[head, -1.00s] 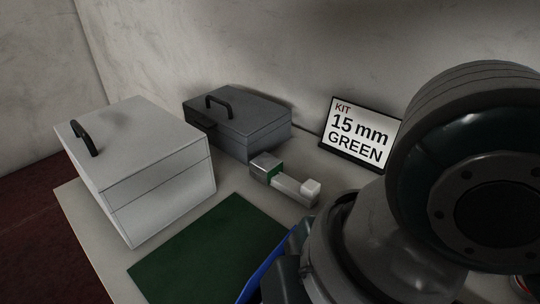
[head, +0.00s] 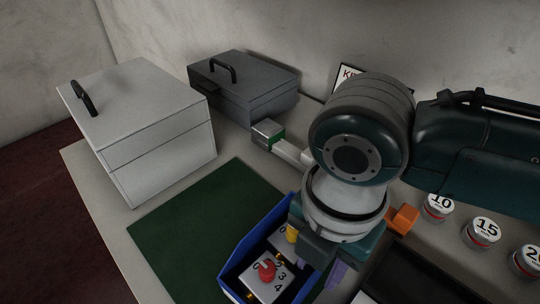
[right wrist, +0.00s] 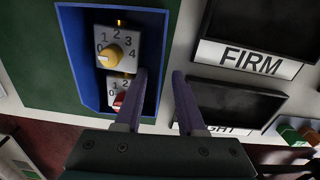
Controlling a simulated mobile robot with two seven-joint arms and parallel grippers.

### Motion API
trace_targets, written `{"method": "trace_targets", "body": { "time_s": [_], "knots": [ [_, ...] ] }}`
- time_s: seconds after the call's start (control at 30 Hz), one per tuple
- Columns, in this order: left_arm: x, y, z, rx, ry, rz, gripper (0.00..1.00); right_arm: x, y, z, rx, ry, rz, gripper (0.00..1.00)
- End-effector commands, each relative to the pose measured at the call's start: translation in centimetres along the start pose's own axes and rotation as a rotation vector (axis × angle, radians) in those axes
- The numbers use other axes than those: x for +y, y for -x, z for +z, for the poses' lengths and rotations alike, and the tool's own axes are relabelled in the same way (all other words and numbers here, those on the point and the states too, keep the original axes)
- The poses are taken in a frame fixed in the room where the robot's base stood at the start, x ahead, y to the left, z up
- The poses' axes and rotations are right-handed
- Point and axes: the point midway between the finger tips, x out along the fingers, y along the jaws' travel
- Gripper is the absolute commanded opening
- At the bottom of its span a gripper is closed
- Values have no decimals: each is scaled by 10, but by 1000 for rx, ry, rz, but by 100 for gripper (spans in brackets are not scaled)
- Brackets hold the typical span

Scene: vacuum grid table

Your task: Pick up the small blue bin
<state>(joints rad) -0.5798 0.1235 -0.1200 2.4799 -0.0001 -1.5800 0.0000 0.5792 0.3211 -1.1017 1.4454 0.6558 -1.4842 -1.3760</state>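The small blue bin (head: 248,237) is at the lower middle of the head view, at the right edge of the green mat. It holds two grey dial plates, one with a yellow knob and one with a red knob. In the right wrist view the bin (right wrist: 84,60) is at the upper left. My right gripper (right wrist: 159,74) is open, its purple fingers apart on either side of the bin's right wall. A gap shows between the fingers, and I cannot tell whether either touches the wall. In the head view my right gripper (head: 320,270) partly hides the bin's right side. My left gripper is out of view.
A green mat (head: 175,240) lies left of the bin. A white box (head: 150,135) and a grey case (head: 250,90) stand behind. A black tray labelled FIRM (right wrist: 248,20) is right of the gripper. Several numbered round weights (head: 438,207) and an orange block (head: 403,219) are at right.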

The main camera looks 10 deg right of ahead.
Motion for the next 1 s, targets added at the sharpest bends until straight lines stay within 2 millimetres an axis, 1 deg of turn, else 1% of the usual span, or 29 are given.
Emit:
{"method": "trace_targets", "body": {
  "time_s": [0.03,0.13,0.4,0.73,0.77,1.0],
  "knots": [
    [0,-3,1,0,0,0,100,0,-10,0,1,-1,-2,39],
    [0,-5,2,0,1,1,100,0,-19,0,1,0,0,39],
    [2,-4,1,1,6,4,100,0,-21,0,-1,0,1,39],
    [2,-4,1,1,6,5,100,0,-21,0,-1,0,1,2],
    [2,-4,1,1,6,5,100,0,-21,0,-1,0,1,0],
    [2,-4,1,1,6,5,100,0,-21,0,-1,0,1,0]
  ]
}}
